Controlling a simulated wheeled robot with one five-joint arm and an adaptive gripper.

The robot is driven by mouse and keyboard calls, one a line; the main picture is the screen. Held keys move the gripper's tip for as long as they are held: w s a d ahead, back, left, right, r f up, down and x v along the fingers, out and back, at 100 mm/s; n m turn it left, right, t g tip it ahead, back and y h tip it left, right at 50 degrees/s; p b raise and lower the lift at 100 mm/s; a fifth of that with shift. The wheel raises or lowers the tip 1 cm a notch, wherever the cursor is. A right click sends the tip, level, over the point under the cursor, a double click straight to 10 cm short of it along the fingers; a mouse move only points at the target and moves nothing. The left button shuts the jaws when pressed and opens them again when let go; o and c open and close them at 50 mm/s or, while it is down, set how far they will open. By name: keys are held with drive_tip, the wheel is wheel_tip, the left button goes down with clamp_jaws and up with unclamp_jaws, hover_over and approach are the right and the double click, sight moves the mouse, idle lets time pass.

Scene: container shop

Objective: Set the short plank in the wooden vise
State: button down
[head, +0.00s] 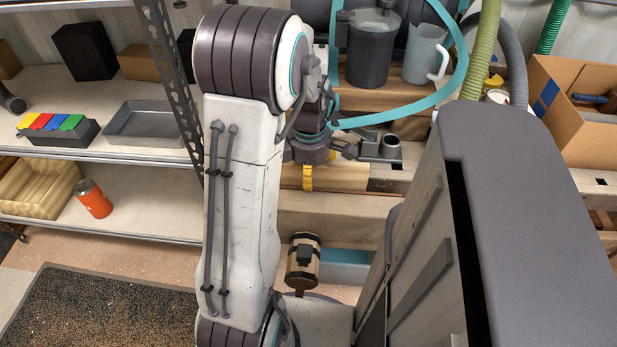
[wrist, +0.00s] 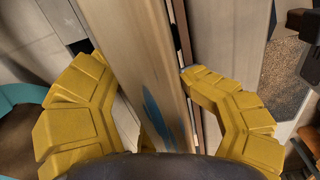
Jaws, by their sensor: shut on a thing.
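My gripper (wrist: 150,80) has its yellow fingers on both sides of a light wooden plank (wrist: 125,45) and is shut on it. A blue mark shows on the plank near the palm. In the head view my gripper (head: 308,177) points down over the workbench, partly hidden by my arm, and pale wood shows beside it. A wider pale wooden piece (wrist: 228,45) runs along the plank's right side in the wrist view, with a narrow dark gap between. It may be part of the vise or bench; I cannot tell whether the plank touches it.
A clear jug (head: 424,55) and a grey container (head: 368,52) stand behind my gripper. A cardboard box (head: 575,110) is at the right. Shelves at the left hold a grey tray (head: 150,124), a wooden crate (head: 42,187) and an orange can (head: 93,198). A dark mat (head: 95,300) lies on the floor.

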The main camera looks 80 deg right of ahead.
drive_tip(key=shift+a+f+y, duration=0.15)
drive_tip(key=shift+a+f, duration=0.15)
drive_tip(key=shift+f, duration=0.4)
drive_tip(key=shift+a+f+y, duration=0.15)
drive_tip(key=shift+a+f, duration=0.15)
drive_tip(key=shift+f, duration=0.35)
drive_tip(key=c, duration=0.7)
unclamp_jaws()
drive_tip(key=shift+o, duration=0.2)
drive_tip(key=shift+d, duration=0.1)
drive_tip(key=shift+s+d+r+p, duration=0.1)
drive_tip(key=shift+d+r+p, duration=0.05)
drive_tip(key=shift+r+p, duration=0.7)
drive_tip(key=shift+d+r+p, duration=0.15)
drive_tip(key=shift+r+p, duration=0.6)
drive_tip(key=shift+r, duration=0.05)
drive_tip(key=shift+d+r+p, duration=0.1)
drive_tip(key=shift+r+p, duration=1.45)
drive_tip(key=shift+r, duration=0.45)
drive_tip(key=shift+r, duration=0.1)
